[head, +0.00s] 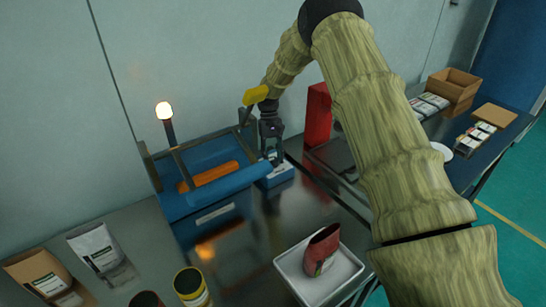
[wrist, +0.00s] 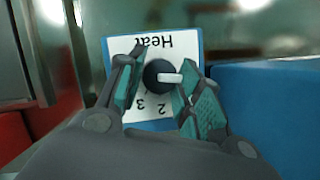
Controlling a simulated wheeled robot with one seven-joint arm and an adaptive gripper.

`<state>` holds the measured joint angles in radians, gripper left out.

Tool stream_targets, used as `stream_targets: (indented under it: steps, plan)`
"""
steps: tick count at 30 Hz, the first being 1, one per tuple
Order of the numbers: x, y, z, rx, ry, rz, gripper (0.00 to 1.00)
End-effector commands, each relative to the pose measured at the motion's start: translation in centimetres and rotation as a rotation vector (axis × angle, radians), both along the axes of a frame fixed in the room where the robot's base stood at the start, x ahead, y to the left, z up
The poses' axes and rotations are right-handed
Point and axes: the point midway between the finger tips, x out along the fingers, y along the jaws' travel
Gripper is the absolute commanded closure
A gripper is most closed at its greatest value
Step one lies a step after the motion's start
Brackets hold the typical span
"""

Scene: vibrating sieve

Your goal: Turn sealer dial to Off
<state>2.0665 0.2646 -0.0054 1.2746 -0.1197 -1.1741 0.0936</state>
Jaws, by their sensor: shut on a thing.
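The sealer (head: 215,170) is a blue frame with an orange bar, standing on the metal bench. Its blue control box (head: 277,178) sits at the sealer's right end. In the wrist view the box has a white face plate (wrist: 150,45) marked "Heat", upside down, with 2 and 3 below the dial. The dark round dial (wrist: 155,78) has a white pointer aimed right in the picture. My gripper (wrist: 160,80), also in the head view (head: 271,155), is shut on the dial, one finger on each side. The right finger covers any mark near the pointer's tip.
A lit lamp (head: 164,111) stands at the sealer's back left. A red upright box (head: 317,115) is close to my gripper's right. A white tray (head: 335,282) with a red pouch (head: 321,250) lies in front. Pouches and jars stand at front left.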

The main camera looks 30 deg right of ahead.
Motion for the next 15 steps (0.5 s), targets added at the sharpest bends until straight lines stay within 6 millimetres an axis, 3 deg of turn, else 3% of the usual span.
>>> stream_targets:
  steps: [1, 4, 15]
  plan:
    - [0.03, -0.15, 0.07, -0.002, -0.001, -0.001, 0.63]
    - [0.01, -0.14, 0.06, -0.002, -0.001, -0.001, 0.45]
    - [0.08, -0.06, 0.2, -0.001, -0.001, -0.001, 0.44]
